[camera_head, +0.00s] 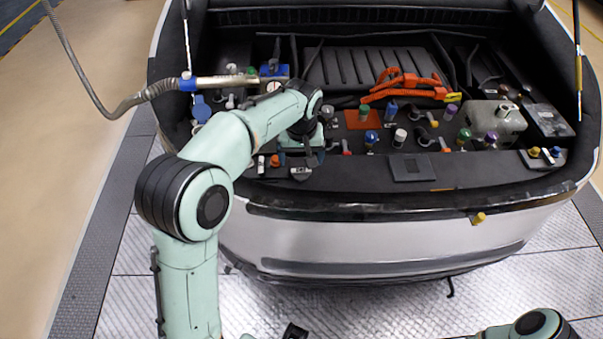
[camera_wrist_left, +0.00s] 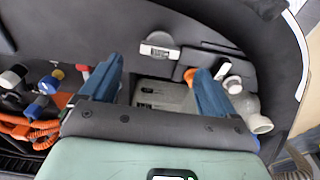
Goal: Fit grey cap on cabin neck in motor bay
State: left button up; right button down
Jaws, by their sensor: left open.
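My left gripper (camera_head: 302,156) reaches down over the front left of the motor bay. In the left wrist view its two blue fingers (camera_wrist_left: 157,88) are spread wide, with nothing between the tips. A light grey, cap-like piece (camera_head: 300,172) lies on the bay's dark front ledge, just in front of the fingers. It also shows in the left wrist view (camera_wrist_left: 158,46), beyond the fingertips and apart from them; I cannot tell for sure that it is the grey cap. A pale grey pipe fitting (camera_wrist_left: 258,122) stands beside the right finger. I cannot tell which neck is the cabin neck.
A metal hose nozzle (camera_head: 225,80) crosses the bay's left side behind my arm. Orange cables (camera_head: 410,84), several coloured caps and a grey tank (camera_head: 495,118) fill the middle and right. The front ledge holds a dark square plate (camera_head: 411,168). My right arm's link shows at bottom right.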

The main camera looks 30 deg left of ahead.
aim_at(301, 171)
pick_arm(q)
jog(key=shift+w+f, duration=0.15)
jog(key=shift+f, duration=3.2)
